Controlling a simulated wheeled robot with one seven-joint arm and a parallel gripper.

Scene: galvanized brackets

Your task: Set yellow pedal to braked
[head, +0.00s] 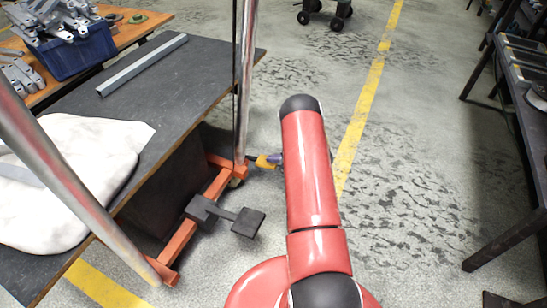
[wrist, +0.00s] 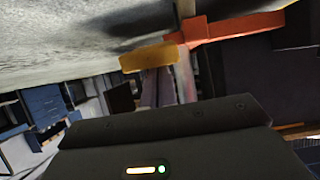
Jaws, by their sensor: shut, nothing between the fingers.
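The yellow pedal (head: 264,162) sticks out to the right from the orange base frame (head: 216,187) of the dark-topped trolley, low above the floor. In the wrist view the yellow pedal (wrist: 148,57) is at upper centre, beside the orange frame (wrist: 230,30). My gripper (head: 277,159) shows only as a small purplish tip at the pedal's right end, mostly hidden behind my red arm. In the wrist view its shut, empty fingers (wrist: 160,82) reach right up to the pedal's edge. I cannot tell whether they touch it.
A black pedal (head: 248,222) sits lower on the frame. The trolley's dark top (head: 215,75) carries a metal bar (head: 143,65) and a white sack (head: 85,160). A metal post (head: 246,70) rises near the pedal. Open floor lies right, up to a dark bench (head: 515,240).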

